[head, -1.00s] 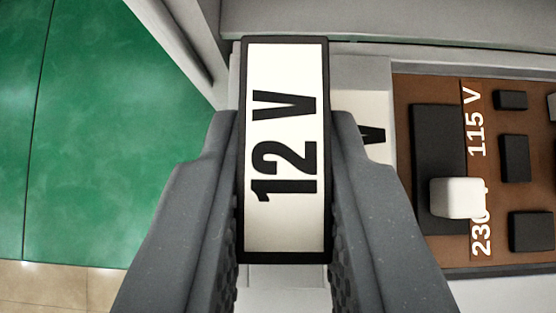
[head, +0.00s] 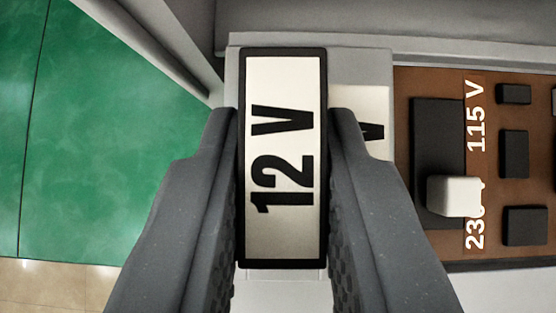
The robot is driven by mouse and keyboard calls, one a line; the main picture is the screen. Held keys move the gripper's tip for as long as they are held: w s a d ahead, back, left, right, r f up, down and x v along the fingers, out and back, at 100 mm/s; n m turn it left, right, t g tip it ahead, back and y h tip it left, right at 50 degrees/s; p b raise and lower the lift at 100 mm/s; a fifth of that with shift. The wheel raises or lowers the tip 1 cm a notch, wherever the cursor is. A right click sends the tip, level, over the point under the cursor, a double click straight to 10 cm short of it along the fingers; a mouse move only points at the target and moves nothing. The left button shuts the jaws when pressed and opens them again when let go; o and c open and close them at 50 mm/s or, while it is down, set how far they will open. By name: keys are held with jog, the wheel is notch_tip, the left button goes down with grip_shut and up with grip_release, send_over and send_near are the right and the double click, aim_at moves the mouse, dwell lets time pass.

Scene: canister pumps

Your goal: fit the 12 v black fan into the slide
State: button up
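The 12 V black fan (head: 283,160) is in the middle of the head view, label side toward the camera: a narrow black block with a white label reading "12 V". My gripper (head: 283,125) has one finger along each long side of it, and I see no clear gap, so it looks shut on the fan. The fan is over a light grey housing (head: 360,65) that holds the slide. The slide itself is hidden beneath the fan, so I cannot tell how deep the fan sits.
Right of the fan, a partly covered white label (head: 373,105) shows a "V". Further right is a brown panel (head: 480,240) with black blocks and a white switch (head: 453,196) by "115 V" and "230". A grey wall edge runs along the top. Green floor (head: 100,140) lies open at left.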

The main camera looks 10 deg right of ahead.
jog(key=shift+s+d+f, duration=0.15)
jog(key=shift+f, duration=0.25)
jog(key=shift+s+d+f, duration=0.1)
jog(key=shift+f, duration=0.25)
jog(key=shift+w+r+p, duration=0.1)
jog(key=shift+r+p, duration=0.4)
jog(key=shift+p, duration=0.25)
jog(key=shift+a+r, duration=0.1)
jog(key=shift+r, duration=0.15)
jog(key=shift+o, duration=0.3)
jog(key=v, duration=1.2)
jog(key=shift+w+r, duration=0.3)
jog(key=shift+w, duration=0.05)
